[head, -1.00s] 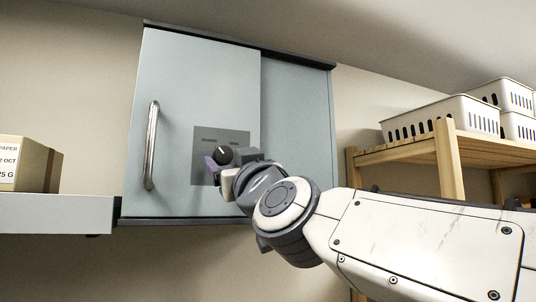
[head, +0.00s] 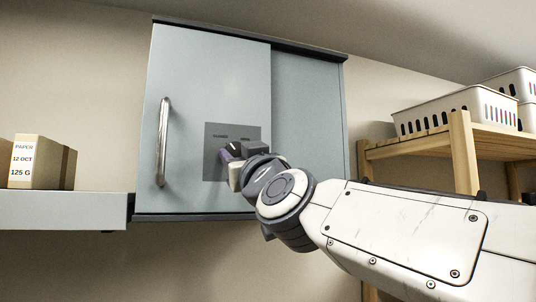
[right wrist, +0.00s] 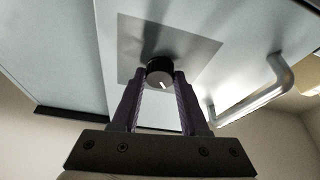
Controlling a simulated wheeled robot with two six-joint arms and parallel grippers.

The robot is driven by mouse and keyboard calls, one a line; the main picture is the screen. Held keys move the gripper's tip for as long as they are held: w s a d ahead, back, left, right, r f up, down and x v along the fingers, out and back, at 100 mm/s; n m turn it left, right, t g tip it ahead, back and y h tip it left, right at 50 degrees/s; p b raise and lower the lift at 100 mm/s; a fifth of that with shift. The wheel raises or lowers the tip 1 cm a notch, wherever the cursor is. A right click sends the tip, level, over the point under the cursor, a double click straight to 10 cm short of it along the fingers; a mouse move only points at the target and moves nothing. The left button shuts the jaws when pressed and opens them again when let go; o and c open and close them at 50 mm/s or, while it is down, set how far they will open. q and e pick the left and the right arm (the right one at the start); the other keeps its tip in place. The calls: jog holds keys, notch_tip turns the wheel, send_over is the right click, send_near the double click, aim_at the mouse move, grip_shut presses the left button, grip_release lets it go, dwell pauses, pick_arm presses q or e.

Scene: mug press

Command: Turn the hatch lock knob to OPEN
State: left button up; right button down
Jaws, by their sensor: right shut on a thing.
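The hatch lock knob (right wrist: 159,73) is a round black knob with a white pointer mark, set on a grey plate (head: 214,165) on the cabinet's sliding door (head: 205,75). In the right wrist view the two purple fingers of my right gripper (right wrist: 160,88) are closed on either side of the knob. In the head view the right gripper (head: 232,152) is at the plate and the knob (head: 233,146) is partly hidden by it. Small labels show above the knob but are too small to read surely. My left gripper is not in view.
A vertical metal handle (head: 162,142) stands out from the door left of the plate. A shelf (head: 60,212) with a cardboard box (head: 40,163) is at the left. A wooden rack (head: 465,150) with white baskets (head: 455,108) is at the right.

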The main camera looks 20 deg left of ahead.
jog(key=m+p, duration=0.1)
jog(key=m, duration=0.1)
jog(key=m+t+h+p, duration=0.1)
jog(key=m+p, duration=0.1)
jog(key=shift+s+a+r+h, duration=0.15)
jog(key=shift+a+h, duration=0.05)
jog(key=shift+h, duration=0.1)
jog(key=m+t+h+p, duration=0.1)
jog(key=m+h+p, duration=0.1)
jog(key=m, duration=0.2)
jog(key=shift+a, duration=0.1)
jog(key=m+h+p, duration=0.1)
jog(key=m, duration=0.3)
jog(key=m+h+p, duration=0.2)
jog(key=m, duration=0.1)
jog(key=shift+s+a+r+m+t+h, duration=0.1)
jog(key=shift+s+m+t+h, duration=0.05)
jog(key=shift+m+t+h, duration=0.2)
jog(key=shift+m+g+h+p, duration=0.35)
jog(key=shift+m+h+p, duration=0.3)
jog(key=shift+m, duration=0.75)
jog(key=shift+m+g+h+p, duration=0.35)
jog(key=shift+m+p, duration=0.4)
jog(key=shift+m, duration=0.6)
jog(key=shift+c, duration=2.1)
grip_release()
jog(key=shift+s, duration=0.1)
